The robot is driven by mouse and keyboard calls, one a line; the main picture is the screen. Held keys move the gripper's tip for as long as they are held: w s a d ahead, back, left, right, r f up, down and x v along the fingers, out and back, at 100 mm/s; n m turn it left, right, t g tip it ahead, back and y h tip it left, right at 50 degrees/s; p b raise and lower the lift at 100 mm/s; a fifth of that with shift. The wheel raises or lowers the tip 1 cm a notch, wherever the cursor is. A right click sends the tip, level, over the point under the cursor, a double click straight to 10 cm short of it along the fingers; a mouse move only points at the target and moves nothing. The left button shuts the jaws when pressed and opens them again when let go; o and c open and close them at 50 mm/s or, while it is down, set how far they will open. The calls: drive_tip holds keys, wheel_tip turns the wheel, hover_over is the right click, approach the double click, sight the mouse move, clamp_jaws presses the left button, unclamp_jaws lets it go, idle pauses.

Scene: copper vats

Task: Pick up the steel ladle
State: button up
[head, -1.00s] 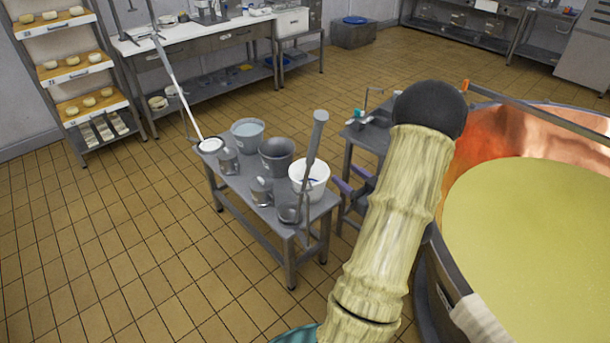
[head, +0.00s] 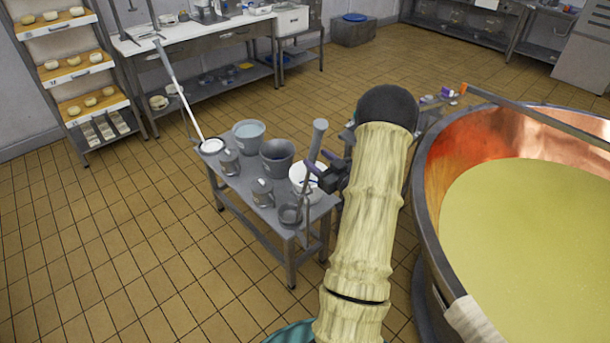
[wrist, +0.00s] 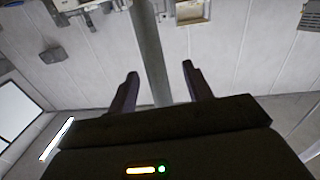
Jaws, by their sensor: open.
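The steel ladle (head: 315,142) stands upright at the front right end of the small metal table, its grey handle rising above the tabletop. Its bowl seems to be the small grey cup low on the table's right edge. My gripper (head: 318,164) is open at the upper handle, its dark purple fingers pointing left. In the wrist view, a grey bar that looks like the handle (wrist: 150,55) runs between the open fingers (wrist: 160,75), touching neither. I cannot tell how deep it sits between them. Part of the handle is hidden by the gripper.
The small metal table (head: 243,212) holds several buckets and jugs; a white bucket (head: 300,172) stands close behind my gripper. A long white-handled tool (head: 180,90) leans at its left end. A large copper vat (head: 425,215) stands to the right. The floor at left is clear.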

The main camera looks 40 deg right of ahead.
sight(311, 150)
drive_tip(key=shift+w, duration=0.25)
drive_tip(key=shift+w, duration=0.1)
drive_tip(key=shift+w+r+p, duration=0.15)
drive_tip(key=shift+w+p, duration=0.2)
drive_tip(key=shift+p, duration=0.05)
drive_tip(key=w, duration=0.1)
drive_tip(key=w+p, duration=0.2)
drive_tip(key=shift+w+d+r, duration=0.15)
drive_tip(key=shift+w+d, duration=0.1)
drive_tip(key=shift+w, duration=0.45)
drive_tip(key=shift+c, duration=0.4)
clamp_jaws()
